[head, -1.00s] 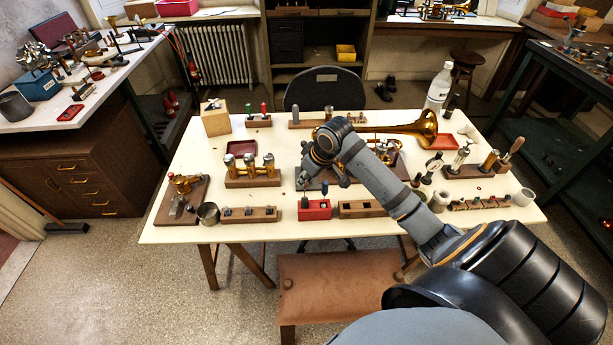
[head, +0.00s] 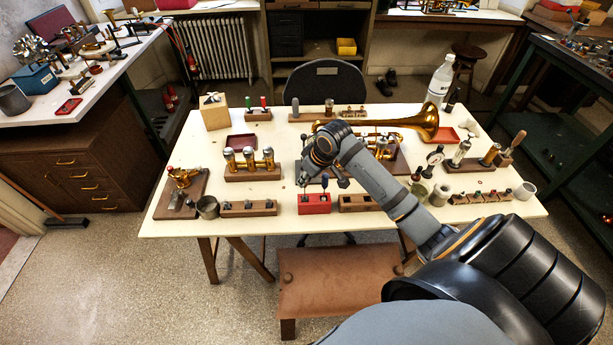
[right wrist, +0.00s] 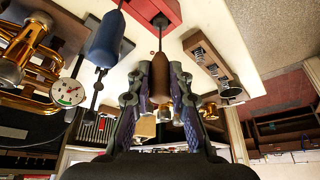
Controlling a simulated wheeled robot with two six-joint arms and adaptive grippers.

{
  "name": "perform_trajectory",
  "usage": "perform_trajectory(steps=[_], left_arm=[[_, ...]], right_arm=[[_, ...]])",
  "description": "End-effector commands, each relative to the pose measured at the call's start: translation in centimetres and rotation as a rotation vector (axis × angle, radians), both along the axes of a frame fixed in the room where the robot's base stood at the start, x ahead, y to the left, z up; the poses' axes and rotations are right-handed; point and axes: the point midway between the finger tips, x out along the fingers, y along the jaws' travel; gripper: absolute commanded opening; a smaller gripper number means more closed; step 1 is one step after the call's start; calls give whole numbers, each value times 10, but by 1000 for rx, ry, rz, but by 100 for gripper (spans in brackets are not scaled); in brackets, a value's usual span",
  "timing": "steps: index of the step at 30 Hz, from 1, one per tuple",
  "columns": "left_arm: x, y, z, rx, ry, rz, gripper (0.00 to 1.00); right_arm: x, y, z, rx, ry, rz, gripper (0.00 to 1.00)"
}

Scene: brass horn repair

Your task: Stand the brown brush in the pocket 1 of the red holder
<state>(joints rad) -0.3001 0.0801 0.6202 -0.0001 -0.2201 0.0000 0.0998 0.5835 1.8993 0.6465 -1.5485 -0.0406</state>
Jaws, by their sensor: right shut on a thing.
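The red holder (head: 314,204) stands near the front edge of the table, and it also shows at the top of the right wrist view (right wrist: 150,12). My right gripper (right wrist: 160,80) is shut on the brown handle of the brush (right wrist: 160,84). The brush's thin shaft and dark end (right wrist: 160,21) point toward the red holder and overlap its edge in the wrist view; I cannot tell whether they touch. In the head view my right gripper (head: 311,181) is just above the holder, partly hidden by my arm.
A wooden block with small parts (head: 248,208) stands left of the holder, and another wooden block (head: 358,203) is close on its right. A stand with brass valves (head: 250,172) is behind to the left. A brass horn (head: 425,123) lies behind my arm.

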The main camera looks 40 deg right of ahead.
Motion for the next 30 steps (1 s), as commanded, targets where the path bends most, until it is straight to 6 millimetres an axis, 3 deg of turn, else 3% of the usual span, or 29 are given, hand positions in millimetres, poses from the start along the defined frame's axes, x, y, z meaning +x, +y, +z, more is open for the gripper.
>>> perform_trajectory(steps=[9, 10, 16, 25, 30], left_arm=[[0, 0, -3, 0, 0, 0, 40], [0, 0, -3, 0, 0, 0, 40], [0, 0, -3, 0, 0, 0, 40], [-1, 1, -3, 1, 1, 0, 40], [-1, 1, -2, 1, 1, 0, 40]], right_arm=[[0, 0, -10, -1, 0, -1, 0], [0, 0, -10, -1, 0, -1, 21], [0, 0, -10, -1, 0, 0, 46], [0, -1, -8, -1, 0, 0, 46], [-9, -4, 14, -7, -4, 1, 46]])
